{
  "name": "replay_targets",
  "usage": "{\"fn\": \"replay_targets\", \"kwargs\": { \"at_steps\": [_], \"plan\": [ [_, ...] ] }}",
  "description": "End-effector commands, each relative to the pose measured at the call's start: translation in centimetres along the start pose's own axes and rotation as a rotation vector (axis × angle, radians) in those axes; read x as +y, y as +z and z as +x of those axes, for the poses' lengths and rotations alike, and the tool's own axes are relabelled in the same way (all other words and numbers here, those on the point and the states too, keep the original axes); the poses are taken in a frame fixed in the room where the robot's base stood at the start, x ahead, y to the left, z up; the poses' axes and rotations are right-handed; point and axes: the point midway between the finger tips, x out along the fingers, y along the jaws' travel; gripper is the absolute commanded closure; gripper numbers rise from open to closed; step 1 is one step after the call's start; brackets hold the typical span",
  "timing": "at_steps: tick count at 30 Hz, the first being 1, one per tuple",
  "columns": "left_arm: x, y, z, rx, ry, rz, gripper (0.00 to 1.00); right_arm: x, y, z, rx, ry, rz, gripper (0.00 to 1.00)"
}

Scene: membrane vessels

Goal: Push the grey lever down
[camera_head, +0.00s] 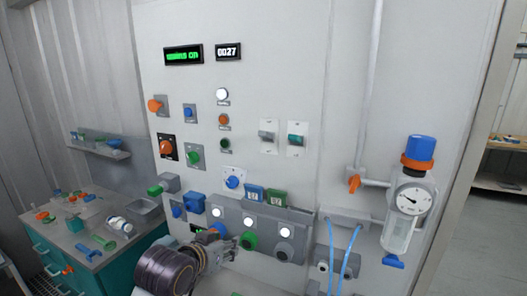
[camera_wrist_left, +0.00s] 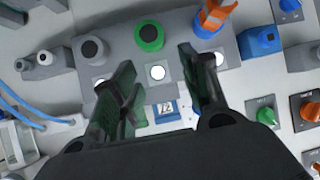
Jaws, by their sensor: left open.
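The grey lever (camera_head: 266,135) is a small grey switch on a white plate, in the middle of the panel in the head view. A similar green lever (camera_head: 295,140) is on a plate just to its right. My left gripper (camera_head: 230,246) is low on the panel, well below and left of the grey lever, beside the row of round buttons. In the left wrist view my left gripper (camera_wrist_left: 157,62) is open, its two dark fingers apart with nothing between them. I cannot make out the grey lever in that view. My right gripper is not in view.
A grey button box (camera_head: 305,228) with lit lamps and round buttons juts out below the levers. Blue and green labelled cards (camera_head: 276,198) stand above it. A gauge and filter (camera_head: 410,200) hang at right. A cluttered teal cabinet (camera_head: 100,262) stands at left.

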Motion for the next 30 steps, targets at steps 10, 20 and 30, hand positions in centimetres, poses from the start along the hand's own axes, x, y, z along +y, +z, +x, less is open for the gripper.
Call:
{"fn": "replay_targets", "kwargs": {
  "at_steps": [10,20,30],
  "plan": [
    [1.9,-9.9,-3.5,0.215,0.034,0.014,0.55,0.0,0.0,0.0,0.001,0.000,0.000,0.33],
    [4.0,-18.0,-7.9,0.405,0.074,0.034,0.55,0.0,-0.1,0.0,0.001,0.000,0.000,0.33],
    [5.6,-23.0,-11.7,0.535,0.104,0.052,0.55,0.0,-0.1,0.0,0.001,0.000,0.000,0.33]
  ]
}}
